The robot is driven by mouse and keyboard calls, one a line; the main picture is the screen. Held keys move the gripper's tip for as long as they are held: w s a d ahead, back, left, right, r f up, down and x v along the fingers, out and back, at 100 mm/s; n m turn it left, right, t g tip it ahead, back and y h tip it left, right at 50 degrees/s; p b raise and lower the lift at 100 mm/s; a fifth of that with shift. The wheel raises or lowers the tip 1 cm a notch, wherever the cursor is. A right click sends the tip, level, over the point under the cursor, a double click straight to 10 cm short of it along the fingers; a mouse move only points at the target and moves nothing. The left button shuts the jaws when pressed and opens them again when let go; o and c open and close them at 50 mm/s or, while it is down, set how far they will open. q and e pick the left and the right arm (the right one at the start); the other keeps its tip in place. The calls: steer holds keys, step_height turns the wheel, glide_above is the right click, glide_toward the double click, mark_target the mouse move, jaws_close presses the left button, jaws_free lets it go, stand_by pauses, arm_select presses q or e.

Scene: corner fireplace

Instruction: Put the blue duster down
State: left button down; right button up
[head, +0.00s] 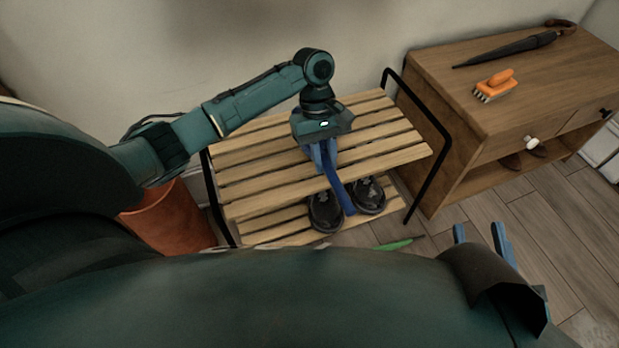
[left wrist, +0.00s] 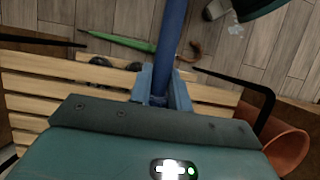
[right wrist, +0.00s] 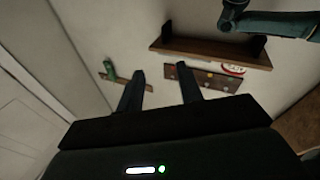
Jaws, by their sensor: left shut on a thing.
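The blue duster (head: 341,190) shows as a long blue stick below my left gripper (head: 322,152). My left gripper is shut on it above the top shelf of the slatted wooden rack (head: 258,172). In the left wrist view the duster's blue shaft (left wrist: 172,40) runs up from between the fingers (left wrist: 162,95). I cannot tell whether the duster touches the slats; its far end is not clear. My right gripper (head: 483,238) is low at the right, over the floor, open. In the right wrist view its fingers (right wrist: 160,90) are apart with nothing between them.
Dark shoes (head: 325,211) stand on the rack's lower shelf. The rack has black metal end frames (head: 445,155). A wooden cabinet (head: 440,85) at the right bears an orange brush (head: 495,84) and a dark umbrella (head: 515,45). An orange bin (head: 172,218) stands left. The top slats look largely bare.

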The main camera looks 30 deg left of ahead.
arm_select(q)
step_height(320, 180, down, 6)
steer(key=b, duration=0.3)
steer(key=shift+f, duration=0.15)
step_height(320, 180, down, 4)
steer(key=b, duration=0.2)
steer(key=shift+b, duration=0.35)
steer(key=shift+f, duration=0.15)
arm_select(e)
steer(key=shift+w+a+r+t+y, duration=0.2)
steer(key=shift+a+r+t+y, duration=0.25)
steer(key=shift+y, duration=0.35)
arm_select(q)
steer(key=c, duration=1.3)
jaws_free()
arm_select(e)
steer(key=shift+s+f+m, duration=0.15)
steer(key=shift+f+m, duration=0.15)
steer(key=shift+f, duration=0.15)
